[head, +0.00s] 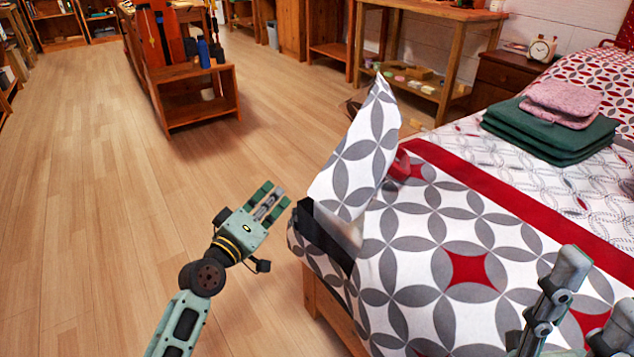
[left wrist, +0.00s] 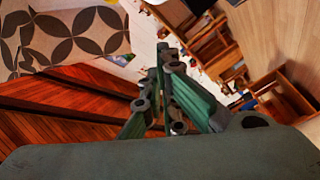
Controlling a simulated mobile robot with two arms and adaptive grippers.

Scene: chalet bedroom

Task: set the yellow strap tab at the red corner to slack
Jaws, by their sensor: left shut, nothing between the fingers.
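The patterned bed cover (head: 440,235) has one corner flap (head: 360,155) standing up at the near left corner of the bed. A small red piece (head: 403,167) shows beside the flap, partly hidden by it. A dark band (head: 322,235) lies below the flap. I cannot make out a yellow strap tab in either view. My left gripper (head: 268,200) is shut and empty, just left of the bed corner and apart from it. In the left wrist view its fingers (left wrist: 168,85) show with patterned cloth (left wrist: 65,40) at upper left. My right gripper (head: 590,300) is partly cut off over the bed.
Folded green cloths (head: 550,130) with a pink cloth (head: 565,100) on top lie on the bed. A nightstand (head: 510,72) with a clock (head: 541,48) stands behind. A wooden shelf unit (head: 195,95) stands at the back. The wooden floor (head: 90,200) left of the bed is clear.

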